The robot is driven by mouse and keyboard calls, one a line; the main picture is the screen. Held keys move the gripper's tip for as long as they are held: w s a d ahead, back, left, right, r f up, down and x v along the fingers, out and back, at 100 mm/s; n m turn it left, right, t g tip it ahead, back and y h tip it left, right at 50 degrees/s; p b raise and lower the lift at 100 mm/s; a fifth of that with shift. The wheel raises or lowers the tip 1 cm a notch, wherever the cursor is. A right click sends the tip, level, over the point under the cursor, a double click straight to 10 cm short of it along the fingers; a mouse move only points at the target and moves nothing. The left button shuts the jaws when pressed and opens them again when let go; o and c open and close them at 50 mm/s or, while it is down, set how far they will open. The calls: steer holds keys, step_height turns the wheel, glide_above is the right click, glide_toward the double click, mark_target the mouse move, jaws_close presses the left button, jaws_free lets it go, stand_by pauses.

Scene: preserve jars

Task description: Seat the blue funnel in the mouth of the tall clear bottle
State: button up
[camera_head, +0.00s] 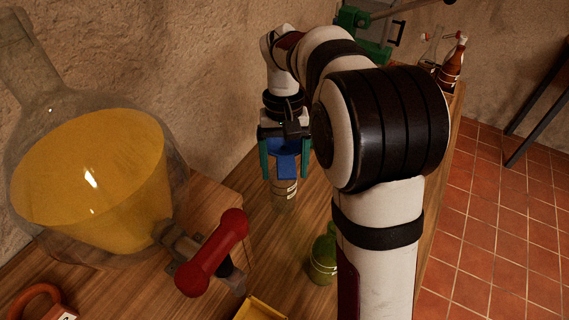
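The blue funnel (287,163) is between the two teal fingers of my gripper (285,166), which appears shut on its wide upper part. The clear bottle (285,196) stands upright on the wooden bench directly below the funnel, with a pale label band near its top. The funnel's lower end overlaps the bottle's mouth in this view. I cannot tell whether the spout is inside the mouth or just above or in front of it.
A big glass vessel of yellow liquid (95,185) with a red-handled tap (212,255) is at left. A green bottle (323,256) stands nearer on the bench (180,290). A yellow tray (260,309) is at the front edge.

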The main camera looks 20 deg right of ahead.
step_height(320, 180, up, 16)
steer(key=w, duration=0.2)
steer(key=shift+w+d+f, duration=0.25)
steer(key=shift+w, duration=0.15)
steer(key=s+a+f+m, duration=0.1)
steer(key=s+f, duration=0.4)
steer(key=s, duration=0.4)
steer(key=s+a+f+m+t+y, duration=0.1)
steer(key=s+a+f, duration=0.1)
steer(key=s+f, duration=0.3)
steer(key=s+a+f+m, duration=0.1)
steer(key=s+f, duration=0.4)
steer(key=s, duration=0.8)
steer(key=shift+s+a+f+t, duration=0.3)
steer(key=shift+a+f+t, duration=0.1)
steer(key=shift+a, duration=0.05)
